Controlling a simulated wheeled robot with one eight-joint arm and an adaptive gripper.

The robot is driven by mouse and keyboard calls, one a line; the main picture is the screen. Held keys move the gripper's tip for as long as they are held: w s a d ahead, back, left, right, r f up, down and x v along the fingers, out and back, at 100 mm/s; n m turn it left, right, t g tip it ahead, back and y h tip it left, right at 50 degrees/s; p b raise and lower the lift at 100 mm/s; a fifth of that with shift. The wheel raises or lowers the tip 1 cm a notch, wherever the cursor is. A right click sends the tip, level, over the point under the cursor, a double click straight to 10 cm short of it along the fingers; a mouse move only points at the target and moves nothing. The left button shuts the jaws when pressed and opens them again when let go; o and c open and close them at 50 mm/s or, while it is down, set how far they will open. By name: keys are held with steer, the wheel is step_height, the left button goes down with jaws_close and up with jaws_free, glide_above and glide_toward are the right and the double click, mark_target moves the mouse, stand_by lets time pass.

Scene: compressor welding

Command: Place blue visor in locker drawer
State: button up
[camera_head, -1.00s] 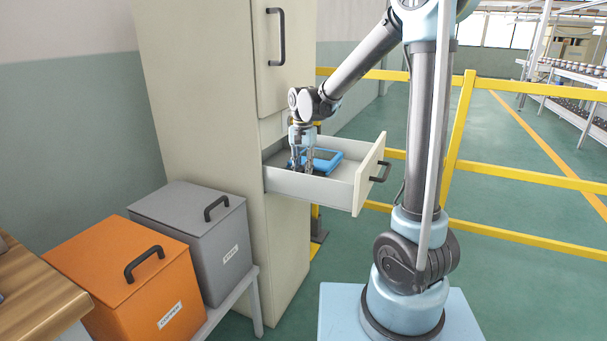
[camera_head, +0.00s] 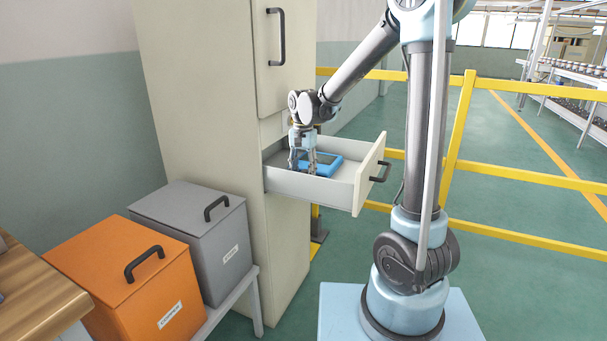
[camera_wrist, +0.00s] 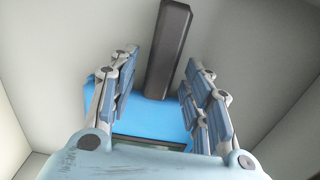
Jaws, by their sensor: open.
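The blue visor (camera_head: 322,164) lies inside the open locker drawer (camera_head: 316,188), toward its back right part. It also shows in the wrist view (camera_wrist: 152,122), with a dark bar-shaped part reaching upward in the picture. My gripper (camera_head: 303,172) points down into the drawer at the visor's near left side. In the wrist view my gripper (camera_wrist: 160,95) has its two fingers spread apart on either side of the visor's dark part, not closed on it. The gripper's palm hides part of the visor.
The beige locker (camera_head: 222,120) stands behind the drawer, with a closed door (camera_head: 284,50) above it. A grey box (camera_head: 195,235) and an orange box (camera_head: 130,285) stand to the left. Yellow railings (camera_head: 520,175) run behind my arm. The drawer floor around the visor is bare.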

step_height(320, 180, up, 11)
stand_by(0.5)
